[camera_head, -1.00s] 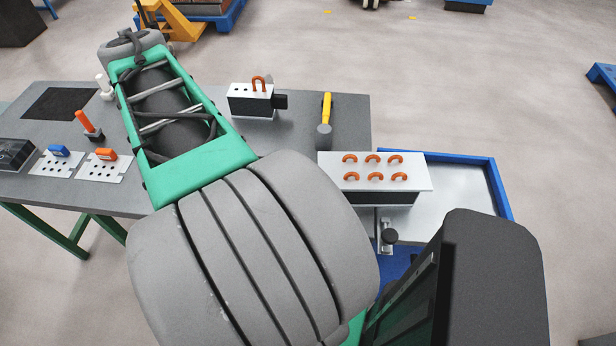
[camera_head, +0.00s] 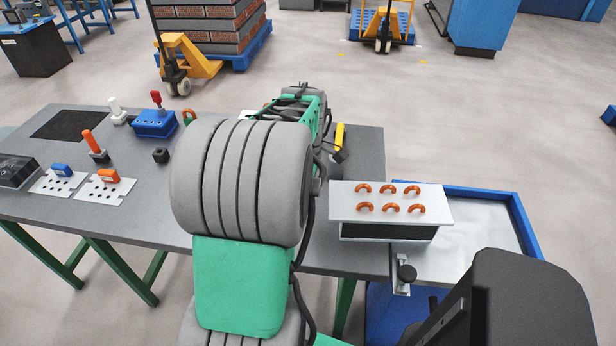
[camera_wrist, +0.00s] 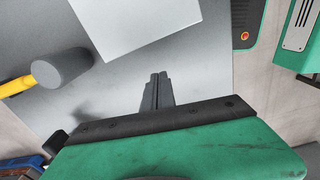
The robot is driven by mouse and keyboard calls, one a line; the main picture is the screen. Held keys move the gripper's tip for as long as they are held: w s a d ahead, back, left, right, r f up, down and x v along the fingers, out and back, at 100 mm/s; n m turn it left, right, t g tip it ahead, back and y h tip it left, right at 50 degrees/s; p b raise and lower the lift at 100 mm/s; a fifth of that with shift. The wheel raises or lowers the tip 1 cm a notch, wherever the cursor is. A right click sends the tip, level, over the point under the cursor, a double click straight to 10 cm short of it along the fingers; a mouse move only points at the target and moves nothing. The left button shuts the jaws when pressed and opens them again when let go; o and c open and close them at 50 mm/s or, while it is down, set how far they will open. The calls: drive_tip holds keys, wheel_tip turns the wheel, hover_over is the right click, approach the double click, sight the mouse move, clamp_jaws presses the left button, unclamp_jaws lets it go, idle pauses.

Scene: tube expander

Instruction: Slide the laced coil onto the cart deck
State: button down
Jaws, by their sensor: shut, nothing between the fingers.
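The laced coil (camera_head: 345,212), a white-topped dark block with several copper U-bends, sits at the table's right end. It appears to span the table and the cart deck (camera_head: 470,262), a bare metal surface with a blue rim. My gripper (camera_wrist: 157,78) is shut and empty, pointing at the grey table in the wrist view. In the head view my arm hides it, behind the coil's left side. A plain white surface (camera_wrist: 135,20) lies beyond the fingertips; I cannot tell whether it is the coil.
A mallet with a yellow handle (camera_head: 340,134) lies left of and behind the coil; its grey head (camera_wrist: 64,63) is left of my fingers. Tools and a blue box (camera_head: 154,124) occupy the table's left.

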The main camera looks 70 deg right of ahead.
sight(412, 205)
drive_tip(key=s, duration=0.3)
drive_tip(key=shift+d+r, duration=0.1)
drive_tip(key=shift+d, duration=0.1)
drive_tip(key=shift+s+d, duration=0.1)
drive_tip(key=shift+s, duration=0.35)
drive_tip(key=shift+s, duration=0.1)
drive_tip(key=s+d, duration=0.1)
drive_tip(key=s, duration=0.6)
drive_tip(key=s+d+p, duration=0.1)
drive_tip(key=s, duration=0.6)
drive_tip(key=s+d+p, duration=0.1)
drive_tip(key=s, duration=0.6)
drive_tip(key=shift+s+d, duration=0.15)
